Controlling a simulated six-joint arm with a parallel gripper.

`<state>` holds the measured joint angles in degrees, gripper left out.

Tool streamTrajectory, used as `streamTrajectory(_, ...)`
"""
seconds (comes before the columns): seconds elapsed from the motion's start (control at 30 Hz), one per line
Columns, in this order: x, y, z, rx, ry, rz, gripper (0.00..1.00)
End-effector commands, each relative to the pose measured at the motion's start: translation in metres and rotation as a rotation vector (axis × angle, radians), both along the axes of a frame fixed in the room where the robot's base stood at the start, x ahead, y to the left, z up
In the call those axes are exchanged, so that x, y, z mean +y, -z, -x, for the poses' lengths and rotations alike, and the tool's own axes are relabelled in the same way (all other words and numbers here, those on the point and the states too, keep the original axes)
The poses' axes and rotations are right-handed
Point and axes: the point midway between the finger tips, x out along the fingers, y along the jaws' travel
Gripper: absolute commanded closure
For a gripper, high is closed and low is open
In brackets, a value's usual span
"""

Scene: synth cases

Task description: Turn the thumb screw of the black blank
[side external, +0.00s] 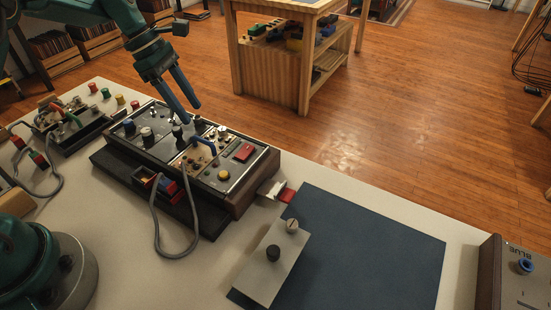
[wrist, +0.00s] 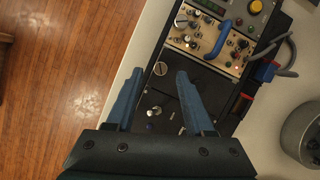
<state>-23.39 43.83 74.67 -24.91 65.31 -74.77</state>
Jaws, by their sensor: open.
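The black blank (wrist: 203,78) is a plain dark panel in the synth case (side external: 240,205), beside a beige module. Its silver thumb screw (wrist: 160,69), a slotted round head, sits near the case's far edge in the wrist view. My gripper (wrist: 160,72) is open, with one blue finger on each side of the screw head in that view. I cannot tell its height above the panel. In the side view my gripper (side external: 192,113) points down over the case's far side, and I cannot make out the screw clearly behind the fingers.
The beige module (side external: 197,155) carries knobs and a blue handle-like cable (wrist: 222,40). A grey cable (side external: 157,220) loops in front. A pale plate with two knobs (side external: 268,268) lies on the blue mat (side external: 380,240). A box marked BLUE (side external: 520,290) stands at right.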

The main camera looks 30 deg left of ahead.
Motion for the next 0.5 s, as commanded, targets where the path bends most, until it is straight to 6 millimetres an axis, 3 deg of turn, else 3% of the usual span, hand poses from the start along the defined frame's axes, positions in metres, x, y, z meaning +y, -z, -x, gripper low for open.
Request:
streamTrajectory(0.13,-0.0047,0.011,-0.0011,0.001,0.0,0.0,0.47)
streamTrajectory(0.4,-0.0052,0.0129,-0.0015,0.0,0.001,-0.001,0.47)
streamTrajectory(0.43,-0.0052,0.0128,-0.0015,-0.001,0.001,-0.001,0.55)
streamTrajectory(0.5,-0.0052,0.0127,-0.0015,-0.001,0.001,-0.001,0.81)
